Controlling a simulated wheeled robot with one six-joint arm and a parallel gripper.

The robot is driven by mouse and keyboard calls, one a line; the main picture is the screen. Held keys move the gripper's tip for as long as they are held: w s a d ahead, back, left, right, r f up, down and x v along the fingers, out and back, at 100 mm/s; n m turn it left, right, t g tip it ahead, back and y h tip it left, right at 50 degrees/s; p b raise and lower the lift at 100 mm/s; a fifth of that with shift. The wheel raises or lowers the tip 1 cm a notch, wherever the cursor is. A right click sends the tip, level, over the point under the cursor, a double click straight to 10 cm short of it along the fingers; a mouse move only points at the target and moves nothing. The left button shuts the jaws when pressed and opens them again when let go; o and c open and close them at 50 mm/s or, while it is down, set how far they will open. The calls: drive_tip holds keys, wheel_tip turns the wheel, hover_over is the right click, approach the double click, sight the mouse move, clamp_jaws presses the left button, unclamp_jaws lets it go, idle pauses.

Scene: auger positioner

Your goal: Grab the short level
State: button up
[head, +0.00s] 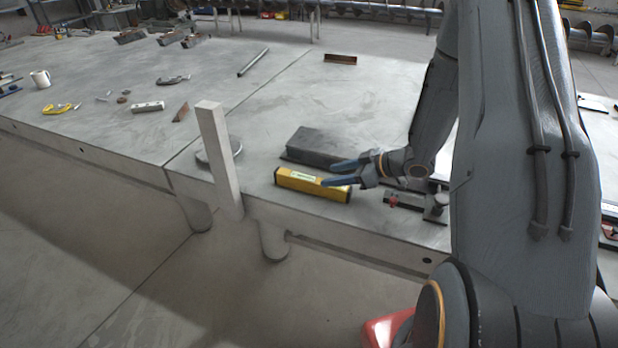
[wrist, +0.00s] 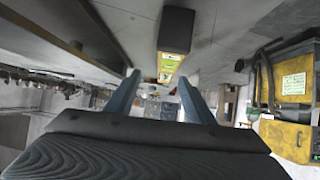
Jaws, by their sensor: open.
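The short level is a yellow bar with black ends (head: 300,183), lying flat near the front edge of the grey table in the head view. In the wrist view the level (wrist: 170,66) shows end-on, with its black end nearest, in the upper middle by the right finger. My gripper (head: 328,174) is open, with two blue fingers spread and nothing held between them. In the head view its fingertips overlap the right part of the level. I cannot tell whether they touch it. The fingers also show in the wrist view (wrist: 160,84).
A dark grey block (head: 328,146) lies just behind the level. A dark clamp-like tool (head: 413,205) lies to its right. An upright pale post (head: 218,155) stands at the table edge on the left, by a round disc. Small tools are scattered farther left.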

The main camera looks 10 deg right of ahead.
sight(319, 180)
drive_tip(key=shift+s+a+f+n+y, duration=0.2)
drive_tip(key=shift+a+f+n+y, duration=0.1)
drive_tip(key=shift+f+y, duration=0.2)
drive_tip(key=shift+w+a+f, duration=0.15)
drive_tip(key=shift+a, duration=0.1)
drive_tip(key=shift+p+x, duration=0.9)
drive_tip(key=shift+x, duration=2.7)
clamp_jaws()
